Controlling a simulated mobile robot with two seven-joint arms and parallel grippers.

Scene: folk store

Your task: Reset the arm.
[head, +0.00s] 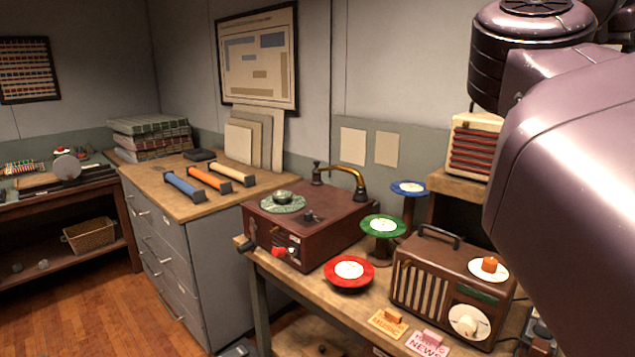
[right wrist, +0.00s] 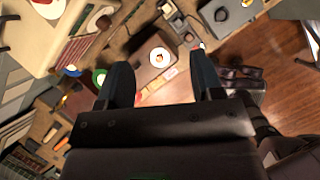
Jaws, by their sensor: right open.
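My right arm (head: 570,150) fills the right side of the head view, raised in front of the workbench; its gripper lies outside that view. In the right wrist view my right gripper (right wrist: 161,75) is open, its two dark fingers spread well apart with nothing held between them. The room shows beyond and between the fingers, tilted, with furniture and a wood floor. My left gripper is in neither view.
A workbench (head: 276,262) carries a dark red record player (head: 265,240), a red disc (head: 348,272), green and blue discs on stands, and a brown radio (head: 415,285). A grey drawer cabinet (head: 222,265) stands left of it. The wooden floor (head: 90,315) at lower left is clear.

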